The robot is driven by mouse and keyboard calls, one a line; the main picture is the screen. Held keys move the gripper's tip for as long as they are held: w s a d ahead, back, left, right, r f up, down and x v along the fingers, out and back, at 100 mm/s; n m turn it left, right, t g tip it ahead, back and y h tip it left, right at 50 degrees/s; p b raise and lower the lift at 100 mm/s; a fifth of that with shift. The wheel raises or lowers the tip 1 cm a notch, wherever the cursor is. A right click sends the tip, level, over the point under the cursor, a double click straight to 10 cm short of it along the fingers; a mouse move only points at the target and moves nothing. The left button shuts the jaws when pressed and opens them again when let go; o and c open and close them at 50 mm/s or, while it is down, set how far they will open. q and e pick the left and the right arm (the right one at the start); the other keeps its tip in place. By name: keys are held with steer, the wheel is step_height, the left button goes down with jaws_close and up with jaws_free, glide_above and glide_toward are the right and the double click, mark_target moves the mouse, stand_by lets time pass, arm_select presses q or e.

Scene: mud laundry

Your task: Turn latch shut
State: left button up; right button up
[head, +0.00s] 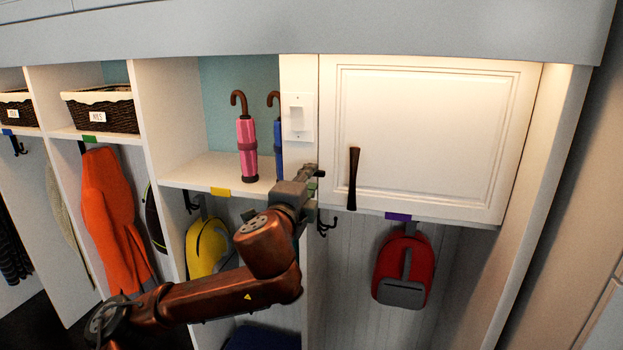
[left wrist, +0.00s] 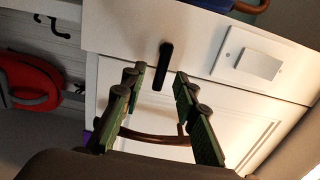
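The black latch (left wrist: 164,66) shows in the left wrist view as a short bar on the white frame strip, its lower end reaching across the seam to the cabinet door. The white cabinet door (head: 435,125) looks closed, with a long dark brown handle (head: 353,178); this handle also shows in the left wrist view (left wrist: 150,137). My left gripper (head: 312,172) is at the strip left of the door, and hides the latch in the head view. In the left wrist view its green fingers (left wrist: 161,80) are apart, with the latch between them in the picture; contact cannot be told.
A white switch plate (head: 299,116) is just above my left gripper. A pink umbrella (head: 247,150) and a blue one (head: 278,150) stand in the cubby to the left. A black hook (head: 326,224) and a red backpack (head: 404,268) are below the door.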

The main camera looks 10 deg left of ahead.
arm_select(q)
steer(key=s, duration=1)
steer(key=shift+s+a, duration=0.2)
steer(key=shift+s, duration=0.15)
